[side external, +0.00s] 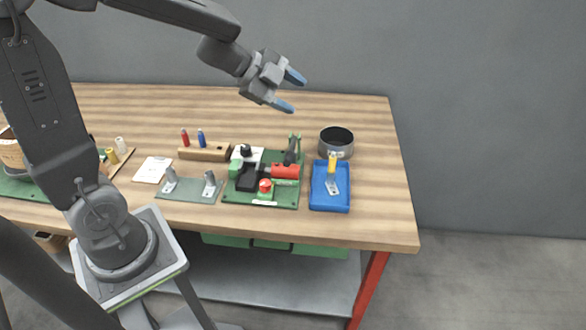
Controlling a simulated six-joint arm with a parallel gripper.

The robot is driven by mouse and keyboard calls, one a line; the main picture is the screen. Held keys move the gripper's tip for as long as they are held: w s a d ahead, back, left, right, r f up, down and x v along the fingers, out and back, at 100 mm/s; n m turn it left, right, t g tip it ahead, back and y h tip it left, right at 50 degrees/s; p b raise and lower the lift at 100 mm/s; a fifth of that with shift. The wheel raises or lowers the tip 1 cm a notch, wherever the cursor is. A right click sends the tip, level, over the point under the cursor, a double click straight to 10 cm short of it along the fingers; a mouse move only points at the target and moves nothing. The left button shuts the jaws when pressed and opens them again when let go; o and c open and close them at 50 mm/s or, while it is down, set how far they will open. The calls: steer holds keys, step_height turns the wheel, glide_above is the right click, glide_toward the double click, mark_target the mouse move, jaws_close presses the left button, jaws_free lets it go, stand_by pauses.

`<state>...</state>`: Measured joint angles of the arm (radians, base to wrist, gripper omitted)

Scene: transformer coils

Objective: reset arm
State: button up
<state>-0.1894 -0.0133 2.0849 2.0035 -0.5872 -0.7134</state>
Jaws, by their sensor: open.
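My gripper (287,91) is open and empty. It is raised above the back of the wooden workbench (310,110), with its two blue-tipped fingers spread and pointing right. My arm reaches from the left side of the picture over the bench. Nothing touches the fingers. Below and in front of the gripper is a green fixture board (233,197) that bears a red cylinder (285,171), a black block and a red button.
A blue tray (329,204) holds a metal bracket and a yellow part. A round dark pot (336,141) stands behind it. A wooden block (204,154) holds a red and a blue piece. A grey-green plate (188,190) carries two metal brackets. The bench's back right is clear.

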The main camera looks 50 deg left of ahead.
steer(key=s+a+r+n+t+y, duration=0.2)
steer(key=s+r+n+t+y, duration=0.25)
steer(key=r+n+y, duration=0.45)
steer(key=s+d+f+n+g+h, duration=0.2)
steer(key=s+d+f+n+g, duration=0.1)
steer(key=s, duration=0.5)
steer(key=s+d+f+n+g+h, duration=0.2)
steer(key=s+d+f+n+g, duration=0.1)
steer(key=s, duration=0.5)
steer(key=shift+d+f+n+g, duration=0.35)
steer(key=shift+d+n+g, duration=0.15)
steer(key=shift+d+g, duration=0.55)
steer(key=shift+a, duration=0.1)
